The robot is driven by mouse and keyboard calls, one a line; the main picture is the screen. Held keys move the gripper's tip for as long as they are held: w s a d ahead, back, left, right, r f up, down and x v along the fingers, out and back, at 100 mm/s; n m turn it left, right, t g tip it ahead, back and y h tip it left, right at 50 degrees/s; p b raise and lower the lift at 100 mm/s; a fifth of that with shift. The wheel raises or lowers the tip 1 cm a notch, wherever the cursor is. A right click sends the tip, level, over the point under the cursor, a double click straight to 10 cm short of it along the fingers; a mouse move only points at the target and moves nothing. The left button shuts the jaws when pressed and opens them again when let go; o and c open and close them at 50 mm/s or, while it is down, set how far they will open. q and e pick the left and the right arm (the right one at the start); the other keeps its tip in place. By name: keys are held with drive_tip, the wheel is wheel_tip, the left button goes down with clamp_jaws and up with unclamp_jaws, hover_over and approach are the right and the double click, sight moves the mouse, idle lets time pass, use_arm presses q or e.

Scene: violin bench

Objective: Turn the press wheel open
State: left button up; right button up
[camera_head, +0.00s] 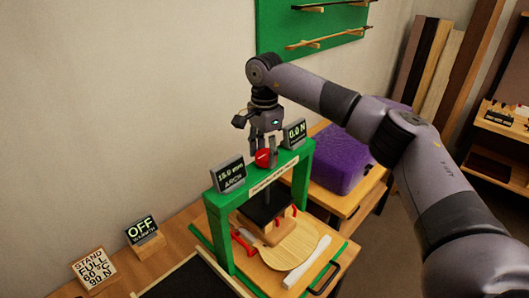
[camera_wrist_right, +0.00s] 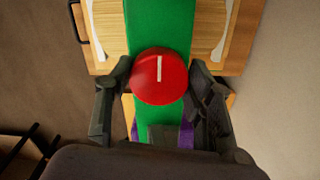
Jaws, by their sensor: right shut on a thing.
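The press is a green frame (camera_head: 219,228) on the bench in the head view. Its red wheel (camera_head: 262,158) sits on top of the crossbeam, and it also shows in the right wrist view as a red disc with a white mark (camera_wrist_right: 159,76). My right gripper (camera_head: 266,150) points down from above and is shut on the wheel, with one finger on each side in the wrist view. A black press plate (camera_head: 266,211) hangs below the beam over a pale wooden violin plate (camera_head: 291,245). My left gripper is not in view.
Displays on the beam read about 15.0 mm ARCH (camera_head: 230,176) and 0.0 N (camera_head: 295,133). A sign reading OFF (camera_head: 141,229) and a card reading STAND FULL 60 °C 90 N (camera_head: 93,266) stand at left.

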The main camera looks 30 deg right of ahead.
sight(265, 154)
drive_tip(key=shift+w+r+n, duration=0.1)
drive_tip(key=shift+r+n, duration=0.1)
drive_tip(key=shift+n, duration=0.1)
drive_tip(key=o, duration=1.2)
drive_tip(key=shift+f, duration=0.15)
drive_tip(key=shift+c, duration=0.2)
wheel_tip(265, 154, up, 12)
